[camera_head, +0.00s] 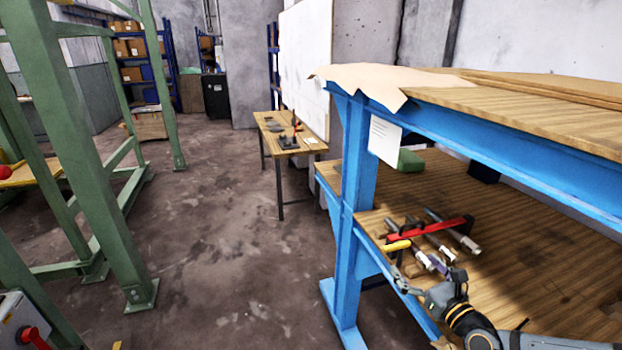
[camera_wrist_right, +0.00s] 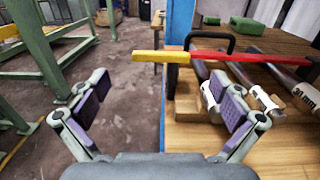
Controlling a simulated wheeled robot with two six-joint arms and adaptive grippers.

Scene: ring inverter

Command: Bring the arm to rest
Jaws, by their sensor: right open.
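My right gripper (camera_head: 428,280) is at the front edge of the blue workbench's lower wooden shelf (camera_head: 540,265), at the lower right of the head view. In the right wrist view my right gripper (camera_wrist_right: 163,103) has its two purple-padded fingers wide apart with nothing between them. The left finger is over the floor. The right finger is in front of tools on the shelf, and I cannot tell whether it touches them. My left gripper is not in view.
A red bar with a yellow end (camera_head: 445,228) lies across several grey tools with white labels (camera_head: 453,232) on the shelf. A blue bench post (camera_head: 352,215) stands left of them. A green frame (camera_head: 85,130) stands at left. The floor between is clear.

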